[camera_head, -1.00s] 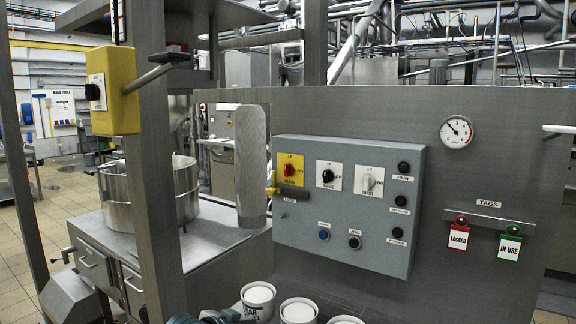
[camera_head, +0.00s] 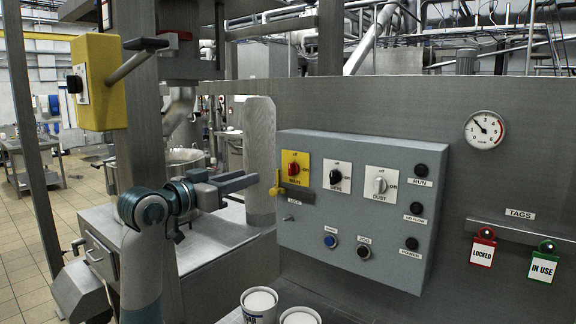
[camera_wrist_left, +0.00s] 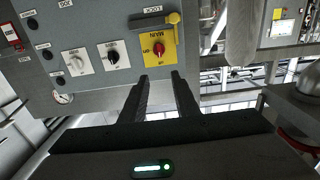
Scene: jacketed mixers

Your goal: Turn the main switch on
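The main switch is a red knob (camera_head: 293,168) on a yellow plate at the upper left of the grey control box (camera_head: 330,218). Its pointer is too small to read surely. Below it are a dark bar (camera_head: 304,196) and a yellow latch piece (camera_head: 277,186), by the LOCK label. My left gripper (camera_head: 241,187) is left of the box, at about the latch's height, apart from it. In the left wrist view, which is upside down, the gripper (camera_wrist_left: 160,76) is open and empty, with the red knob (camera_wrist_left: 158,48) beyond its fingertips. My right gripper is not in view.
A white switch (camera_head: 380,186) and a black one (camera_head: 336,175) sit right of the main switch. A grey rounded post (camera_head: 259,135) stands behind the gripper. White tubs (camera_head: 260,302) stand below the box. A yellow box with a lever (camera_head: 101,85) is upper left.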

